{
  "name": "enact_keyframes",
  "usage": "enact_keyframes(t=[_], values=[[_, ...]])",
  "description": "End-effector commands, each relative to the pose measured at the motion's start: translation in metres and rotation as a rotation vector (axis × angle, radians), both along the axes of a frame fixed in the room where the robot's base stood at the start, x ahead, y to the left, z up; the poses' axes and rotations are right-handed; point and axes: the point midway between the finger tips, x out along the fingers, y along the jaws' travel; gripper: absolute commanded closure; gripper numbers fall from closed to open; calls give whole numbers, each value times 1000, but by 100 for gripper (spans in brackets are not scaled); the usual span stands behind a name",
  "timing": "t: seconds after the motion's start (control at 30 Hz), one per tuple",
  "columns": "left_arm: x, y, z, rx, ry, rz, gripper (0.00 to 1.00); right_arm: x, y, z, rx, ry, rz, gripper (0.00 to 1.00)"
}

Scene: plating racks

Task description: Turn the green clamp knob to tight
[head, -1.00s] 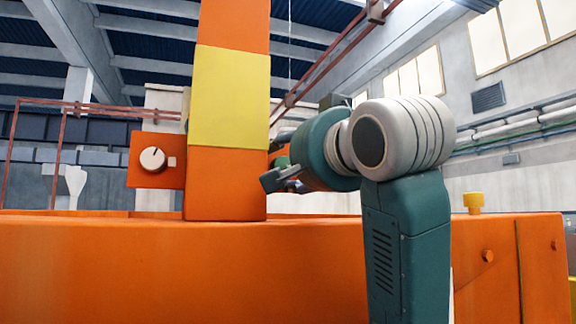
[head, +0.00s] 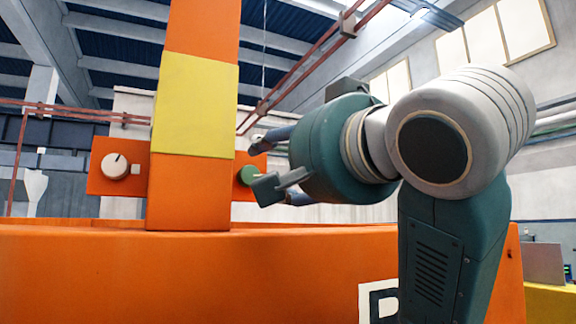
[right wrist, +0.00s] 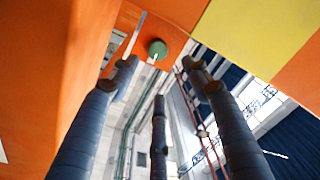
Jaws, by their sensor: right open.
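The green clamp knob (head: 247,175) sits on an orange plate (head: 238,191) at the right side of the orange and yellow post, partly hidden by my right gripper. In the right wrist view the green knob (right wrist: 157,46) is on the orange plate beyond the fingertips, with a pale mark at its lower edge. My right gripper (head: 262,167) is open, its fingers spread and pointing left towards the knob. In the right wrist view the fingers (right wrist: 160,78) are apart with nothing between them, and the knob appears short of contact. My left gripper is not in view.
A long orange beam (head: 180,270) runs below, under my right arm.

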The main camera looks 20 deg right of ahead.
Motion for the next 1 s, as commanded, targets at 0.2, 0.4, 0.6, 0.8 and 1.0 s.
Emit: enact_keyframes(t=[0.2,0.4,0.6,0.8,1.0], values=[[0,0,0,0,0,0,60,-20,-2,-3,2,4,-2,52],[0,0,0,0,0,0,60,-25,-3,-4,3,6,-2,52],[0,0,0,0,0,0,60,-25,-3,-4,3,7,-1,52],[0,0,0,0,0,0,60,-25,-3,-4,3,7,-1,52],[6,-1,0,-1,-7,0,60,-25,-3,-4,3,6,-1,52]])
